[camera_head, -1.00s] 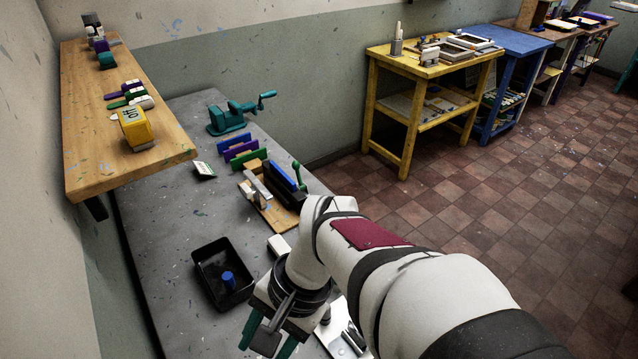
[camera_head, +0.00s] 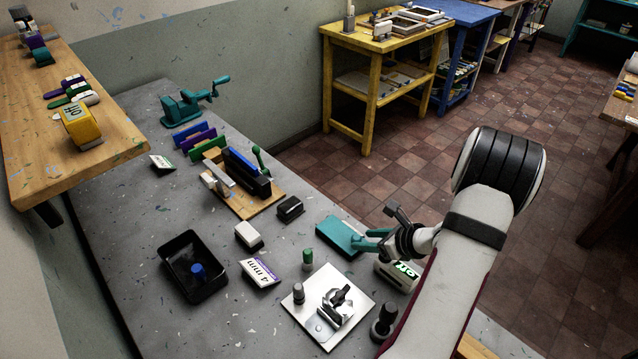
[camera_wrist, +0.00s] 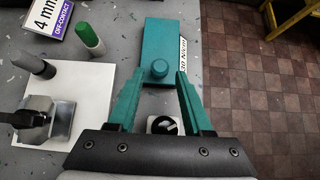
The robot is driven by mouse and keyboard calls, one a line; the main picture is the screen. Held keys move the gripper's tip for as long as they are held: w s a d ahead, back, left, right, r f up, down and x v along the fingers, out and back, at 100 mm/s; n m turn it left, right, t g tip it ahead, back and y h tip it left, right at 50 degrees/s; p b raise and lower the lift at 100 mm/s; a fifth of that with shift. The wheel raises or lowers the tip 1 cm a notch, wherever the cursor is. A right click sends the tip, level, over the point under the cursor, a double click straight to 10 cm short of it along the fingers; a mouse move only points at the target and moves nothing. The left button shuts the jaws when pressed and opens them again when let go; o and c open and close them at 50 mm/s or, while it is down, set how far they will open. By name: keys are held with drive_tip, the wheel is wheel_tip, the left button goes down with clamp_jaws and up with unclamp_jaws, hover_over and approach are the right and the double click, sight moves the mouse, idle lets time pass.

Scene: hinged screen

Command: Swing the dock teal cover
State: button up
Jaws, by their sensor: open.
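A flat teal block (camera_head: 338,235), which looks like the teal cover, lies near the bench's right edge. In the wrist view the teal block (camera_wrist: 160,35) carries a round teal knob (camera_wrist: 159,69) at its near end and a "30 N/cm" label on its right side. My gripper (camera_head: 366,243) is open at the block's near right end. In the wrist view my gripper's teal fingers (camera_wrist: 158,79) stand either side of the knob, with gaps showing; I cannot tell their height against it. Which part is the dock or hinge is not clear.
A white plate (camera_head: 354,327) with a metal clamp and dark post stands left of my gripper. A black dial (camera_wrist: 163,126) sits under my fingers. A black tray (camera_head: 176,252) is farther left.

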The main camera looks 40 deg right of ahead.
sight(357, 237)
drive_tip(key=x, duration=0.2)
drive_tip(key=shift+w+f, duration=0.25)
drive_tip(key=shift+w, duration=0.05)
clamp_jaws()
drive_tip(key=shift+w+r, duration=0.3)
drive_tip(key=shift+r, duration=0.55)
drive_tip(key=shift+w+r, duration=0.35)
drive_tip(key=shift+r, duration=0.55)
drive_tip(key=shift+w+r, duration=1.1)
drive_tip(key=shift+r, duration=0.3)
drive_tip(key=w+r, duration=0.2)
drive_tip(key=w, duration=0.1)
